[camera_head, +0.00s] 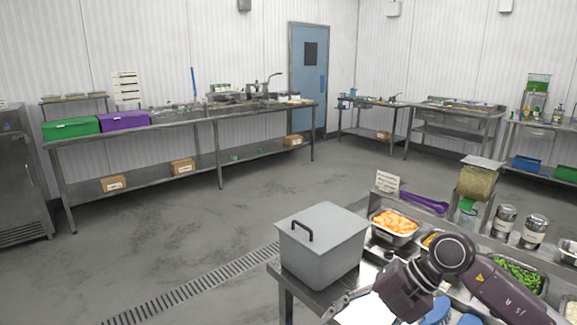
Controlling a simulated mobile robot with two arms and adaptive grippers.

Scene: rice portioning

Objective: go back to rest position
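My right arm comes in from the lower right over the near steel table (312,292). Its dark wrist ends just right of a grey lidded box (322,258), low in the view. My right gripper (350,301) shows only in part near the bottom edge, above a white surface (368,312). Its fingers are too small and unclear to tell whether they are open or shut. My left gripper and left arm are not in view.
Trays of orange food (395,222) and green food (519,274), a purple utensil (425,202) and metal cans (534,231) crowd the near table around the arm. Blue round items (437,312) lie below the wrist. The floor (200,215) to the left is clear.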

